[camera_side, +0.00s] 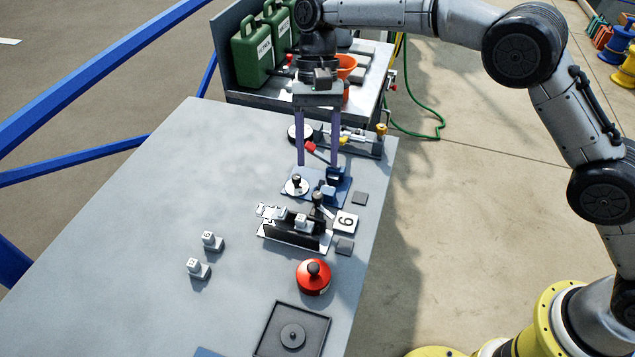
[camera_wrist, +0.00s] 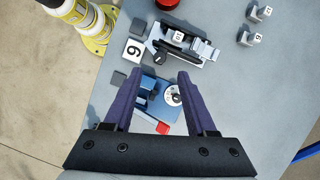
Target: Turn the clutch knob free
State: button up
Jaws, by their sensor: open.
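A blue base plate (camera_side: 327,196) on the grey bench carries a white dial with a small black knob (camera_side: 296,181) at its left and blue block-like parts (camera_side: 336,175) at its right. I take the dial's knob to be the clutch knob, but its label is too small to read. In the wrist view, the white dial (camera_wrist: 173,97) lies near the right finger and the blue parts (camera_wrist: 148,84) lie near the left finger. My gripper (camera_side: 317,164) is open, pointing down above the plate with nothing between its fingers. It also shows in the wrist view (camera_wrist: 160,74).
A black-sided holder (camera_side: 297,234) with a lever stands in front of the plate, beside a "6" tile (camera_side: 345,223). A red knobbed drum (camera_side: 313,279) and a dark square tray (camera_side: 262,345) are nearer. A red-handled tool (camera_side: 316,151) lies behind. The bench's left is mostly clear.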

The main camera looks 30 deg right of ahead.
aim_at(318, 194)
jog(key=x, duration=0.6)
jog(key=shift+s+a+f, duration=0.1)
jog(key=shift+s+f, duration=0.1)
jog(key=shift+f, duration=0.15)
grip_shut()
